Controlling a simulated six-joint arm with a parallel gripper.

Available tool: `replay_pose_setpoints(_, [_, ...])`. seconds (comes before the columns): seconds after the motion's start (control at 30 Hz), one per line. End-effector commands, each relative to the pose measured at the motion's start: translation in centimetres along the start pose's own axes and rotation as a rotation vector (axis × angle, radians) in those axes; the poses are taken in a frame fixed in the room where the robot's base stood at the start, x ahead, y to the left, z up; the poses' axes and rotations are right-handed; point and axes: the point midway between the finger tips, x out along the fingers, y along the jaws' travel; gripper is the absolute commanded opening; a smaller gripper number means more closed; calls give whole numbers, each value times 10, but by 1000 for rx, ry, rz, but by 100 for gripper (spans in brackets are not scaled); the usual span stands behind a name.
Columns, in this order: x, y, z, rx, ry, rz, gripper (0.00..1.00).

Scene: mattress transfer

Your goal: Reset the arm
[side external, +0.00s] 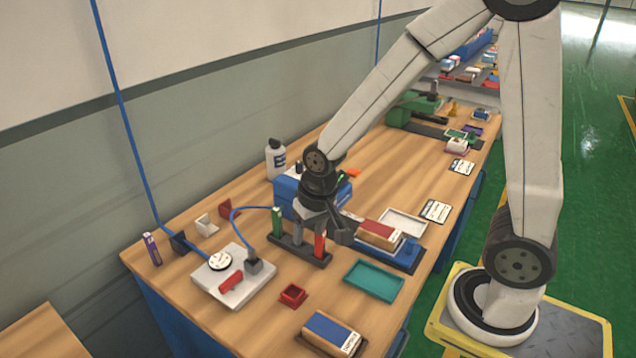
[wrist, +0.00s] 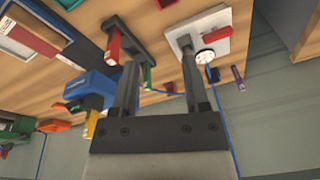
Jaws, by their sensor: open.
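My gripper (side external: 318,232) is above the wooden bench, over a dark rack that holds a green stick (side external: 277,222) and a red stick (side external: 320,243). The dark rack (side external: 287,247) stands close below the fingers. Whether the fingers touch it I cannot tell. My arm reaches in from the right, and part of the blue box (side external: 286,196) behind the gripper is hidden.
A grey plate (side external: 213,287) with a white disc is at the left. A brown and white box (side external: 379,233) lies on a blue tray (side external: 407,258). A teal tray (side external: 374,281), red holder (side external: 293,295) and blue box (side external: 331,331) are nearer. A white bottle (side external: 276,160) stands behind.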

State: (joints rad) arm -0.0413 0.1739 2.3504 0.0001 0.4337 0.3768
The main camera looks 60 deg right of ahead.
Motion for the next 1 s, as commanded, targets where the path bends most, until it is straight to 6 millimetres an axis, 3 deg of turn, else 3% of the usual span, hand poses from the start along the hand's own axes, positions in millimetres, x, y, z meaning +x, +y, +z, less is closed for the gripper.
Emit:
replay_pose_setpoints(0.13, [-9, 17, 24, -165, 26, -3, 59])
replay_pose_setpoints(0.33, [-13, 29, 42, -304, 45, -1, 59])
replay_pose_setpoints(1.0, [-14, 31, 46, -337, 49, -1, 59])
